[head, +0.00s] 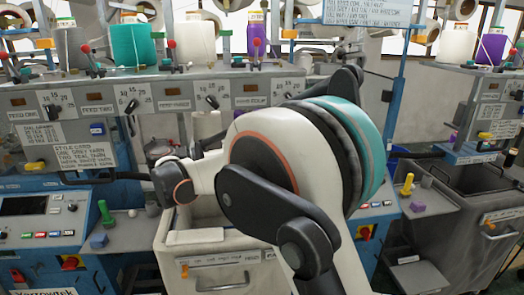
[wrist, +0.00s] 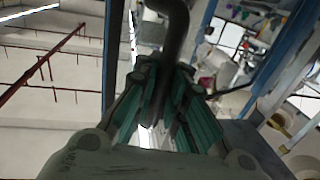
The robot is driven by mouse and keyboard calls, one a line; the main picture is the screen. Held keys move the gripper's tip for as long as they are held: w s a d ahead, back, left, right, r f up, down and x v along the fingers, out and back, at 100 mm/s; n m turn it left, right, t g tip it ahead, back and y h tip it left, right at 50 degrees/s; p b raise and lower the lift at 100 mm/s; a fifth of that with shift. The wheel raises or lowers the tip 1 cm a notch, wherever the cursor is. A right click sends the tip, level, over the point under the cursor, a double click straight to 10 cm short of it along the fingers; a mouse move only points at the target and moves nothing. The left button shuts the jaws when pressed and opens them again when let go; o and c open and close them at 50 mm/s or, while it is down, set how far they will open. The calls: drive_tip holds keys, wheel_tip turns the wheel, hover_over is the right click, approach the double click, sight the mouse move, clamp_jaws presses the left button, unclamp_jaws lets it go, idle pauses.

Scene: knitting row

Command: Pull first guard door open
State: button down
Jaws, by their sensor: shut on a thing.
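In the wrist view my gripper (wrist: 168,100) has teal-lined fingers that are shut around a dark, curved bar (wrist: 178,22). The bar rises between the fingers toward the top of the picture and looks like a door handle. In the head view my arm covers the middle of the machine and hides my gripper and what it holds. A dark rail (head: 100,181) runs along the front of the left machine, below the grey control panel. I cannot make out the guard door's panel or how far open it is.
A cream bin (head: 222,281) with a handle stands below my arm. A grey bin (head: 480,225) stands at the right. Thread cones (head: 130,42) stand on top.

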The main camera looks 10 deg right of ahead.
drive_tip(key=shift+s+a+f, duration=0.1)
drive_tip(key=shift+a, duration=0.05)
drive_tip(key=c, duration=1.7)
unclamp_jaws()
drive_tip(key=shift+s+a, duration=0.1)
drive_tip(key=shift+o, duration=0.5)
drive_tip(key=shift+s+a, duration=0.1)
drive_tip(key=shift+s, duration=0.05)
drive_tip(key=shift+w, duration=0.2)
drive_tip(key=s+a, duration=0.1)
drive_tip(key=a, duration=0.6)
drive_tip(key=shift+s, duration=0.2)
